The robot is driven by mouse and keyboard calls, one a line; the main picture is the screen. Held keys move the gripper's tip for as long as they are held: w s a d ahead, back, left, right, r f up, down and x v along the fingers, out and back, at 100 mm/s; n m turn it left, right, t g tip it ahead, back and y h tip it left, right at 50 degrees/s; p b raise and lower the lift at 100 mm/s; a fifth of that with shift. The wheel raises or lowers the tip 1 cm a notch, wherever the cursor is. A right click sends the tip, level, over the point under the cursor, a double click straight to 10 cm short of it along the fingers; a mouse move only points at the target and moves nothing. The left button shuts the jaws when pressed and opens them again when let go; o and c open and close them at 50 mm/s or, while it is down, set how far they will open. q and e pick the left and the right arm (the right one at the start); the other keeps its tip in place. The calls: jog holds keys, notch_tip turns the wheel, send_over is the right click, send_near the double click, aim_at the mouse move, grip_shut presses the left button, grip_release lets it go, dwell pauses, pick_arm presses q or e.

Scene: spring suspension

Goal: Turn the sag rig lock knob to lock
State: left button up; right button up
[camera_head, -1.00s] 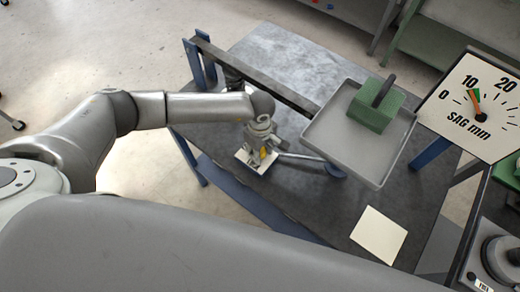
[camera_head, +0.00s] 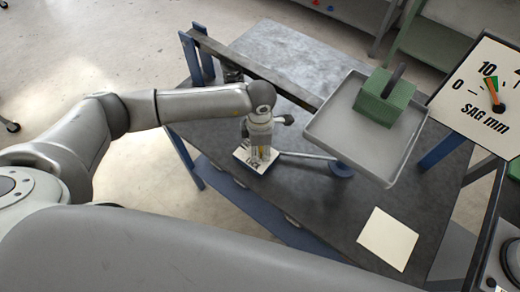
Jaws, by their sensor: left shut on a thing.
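A white plate with dark lettering that seems to read LOCK (camera_head: 241,156) lies on the dark bench at its left part. My left gripper (camera_head: 259,156) comes down over this plate from the arm at left, fingers pointing down. It is shut on the lock knob, which is mostly hidden under the fingers, so its exact angle cannot be told. The sag gauge (camera_head: 471,92) at upper right has a pointer near the 10 mark. A grey tray (camera_head: 329,143) carrying a green block (camera_head: 380,104) with a dark handle hangs right of the gripper. My right gripper is not in view.
A grey rod (camera_head: 306,156) runs from beside the gripper to a blue round foot (camera_head: 341,169). A dark beam (camera_head: 255,69) on blue posts crosses behind. A blank cream card (camera_head: 387,239) lies on the bench (camera_head: 310,205); bench top around it is clear.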

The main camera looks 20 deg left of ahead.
pick_arm(q)
jog(key=n+b, duration=0.2)
jog(key=n, duration=0.2)
jog(key=shift+n+b, duration=0.5)
jog(key=shift+n, duration=1)
jog(key=o, duration=1)
jog(key=shift+o, duration=0.2)
jog(key=shift+r, duration=0.2)
notch_tip(320, 180, up, 12)
jog(key=shift+f, duration=0.15)
